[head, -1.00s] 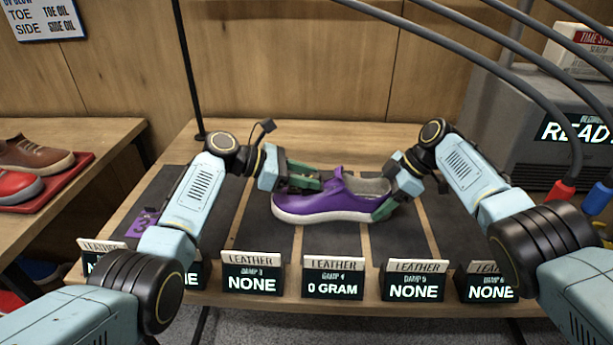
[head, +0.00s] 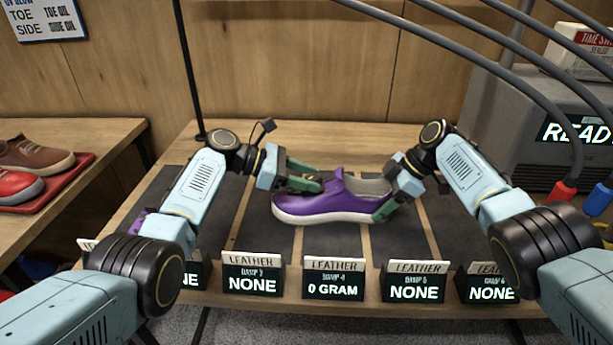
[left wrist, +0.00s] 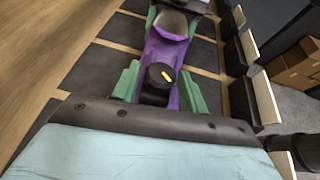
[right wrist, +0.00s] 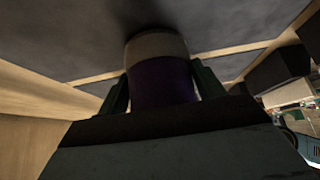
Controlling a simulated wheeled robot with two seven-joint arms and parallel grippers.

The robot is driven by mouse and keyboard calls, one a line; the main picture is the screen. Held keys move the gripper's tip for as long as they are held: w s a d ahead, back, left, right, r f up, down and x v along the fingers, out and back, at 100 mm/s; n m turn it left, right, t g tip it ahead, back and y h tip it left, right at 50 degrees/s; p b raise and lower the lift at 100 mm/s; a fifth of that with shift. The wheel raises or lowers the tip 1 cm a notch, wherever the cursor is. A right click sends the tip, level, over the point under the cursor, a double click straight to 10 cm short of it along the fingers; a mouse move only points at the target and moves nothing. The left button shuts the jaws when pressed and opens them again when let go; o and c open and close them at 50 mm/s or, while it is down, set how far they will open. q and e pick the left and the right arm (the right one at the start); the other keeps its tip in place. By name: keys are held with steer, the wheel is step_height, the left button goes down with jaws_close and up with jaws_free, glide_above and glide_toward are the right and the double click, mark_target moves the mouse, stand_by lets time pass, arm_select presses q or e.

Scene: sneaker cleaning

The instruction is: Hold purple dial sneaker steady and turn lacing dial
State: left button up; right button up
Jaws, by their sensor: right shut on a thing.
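The purple sneaker (head: 320,205) with a white sole stands upright on a dark mat in the middle of the bench, toe to the left. In the left wrist view, its black lacing dial (left wrist: 158,82) with a yellow mark sits between the green fingers of my left gripper (head: 312,180). These fingers are open, with purple upper visible between them and the dial. My right gripper (head: 384,206) is shut on the heel; the right wrist view shows its green fingers on both sides of the purple heel (right wrist: 162,80). The dial is hidden in the head view.
Label displays (head: 333,278) line the bench's front edge. A grey machine (head: 540,115) with cables stands at the right. A red tray (head: 60,185) with other shoes is on the left table. Dark mats on both sides of the sneaker are mostly clear.

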arm_select(q)
steer(key=v, duration=1.2)
steer(key=o, duration=0.3)
steer(key=s+d+n+t+y, duration=0.3)
steer(key=s+n+t, duration=0.4)
steer(key=t, duration=0.1)
steer(key=x, duration=1.2)
steer(key=shift+s+f, duration=0.15)
